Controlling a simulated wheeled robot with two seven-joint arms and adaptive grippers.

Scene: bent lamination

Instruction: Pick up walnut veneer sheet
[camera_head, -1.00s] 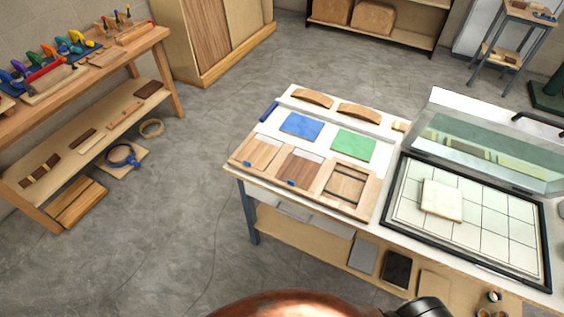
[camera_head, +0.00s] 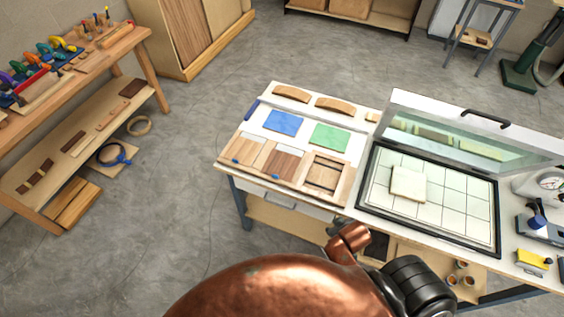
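The walnut veneer sheet (camera_head: 283,163) looks like the darker brown wood sheet lying flat in the front row on the white worktable, between a lighter wood sheet (camera_head: 242,150) and a wooden frame (camera_head: 325,174). My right arm, copper and black, rises from the bottom of the view. What shows of my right gripper (camera_head: 335,230) is a small dark part near the table's front edge, right of and nearer than the walnut sheet and apart from it. Its fingers are mostly hidden by the arm. My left gripper is not in view.
An open-lidded press (camera_head: 440,210) with a pale block (camera_head: 408,184) stands to the right. A workbench (camera_head: 75,80) is at left; the floor between is clear.

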